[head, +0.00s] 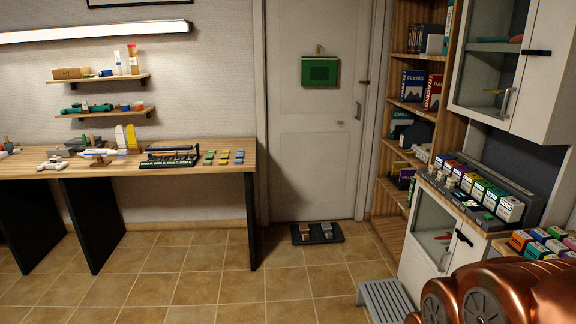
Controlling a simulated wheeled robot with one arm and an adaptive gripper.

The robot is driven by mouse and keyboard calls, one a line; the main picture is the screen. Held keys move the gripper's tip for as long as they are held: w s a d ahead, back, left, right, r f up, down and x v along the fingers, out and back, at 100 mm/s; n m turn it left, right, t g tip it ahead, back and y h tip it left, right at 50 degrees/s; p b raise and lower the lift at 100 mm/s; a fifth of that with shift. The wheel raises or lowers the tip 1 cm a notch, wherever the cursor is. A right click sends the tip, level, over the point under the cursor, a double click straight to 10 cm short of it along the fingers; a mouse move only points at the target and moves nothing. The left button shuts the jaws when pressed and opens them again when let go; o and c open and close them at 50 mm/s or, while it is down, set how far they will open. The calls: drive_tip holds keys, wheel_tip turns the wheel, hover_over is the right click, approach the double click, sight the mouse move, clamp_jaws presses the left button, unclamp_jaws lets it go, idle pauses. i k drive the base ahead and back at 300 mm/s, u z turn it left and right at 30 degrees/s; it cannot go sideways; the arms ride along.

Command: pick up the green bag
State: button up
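A flat green rectangular item (320,71) hangs on the white door at the back, below a small hook. It has a darker green panel in its middle and looks like the green bag, though I cannot make out a handle clearly. Nothing touches it from the front. Copper-coloured links of my own arm show at the bottom right. My gripper is not visible in this view.
A wooden workbench (215,162) with models stands at left. A dark mat (333,240) with shoes lies before the door (312,170). A grey step stool (384,301), bookshelf (389,135) and white cabinets (425,255) are at right. The middle tiled floor is clear.

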sight(316, 71)
drive_tip(key=u, duration=0.05)
drive_tip(key=i, duration=1.65)
drive_tip(key=u, duration=0.15)
drive_tip(key=i, duration=3)
drive_tip(key=u, duration=0.1)
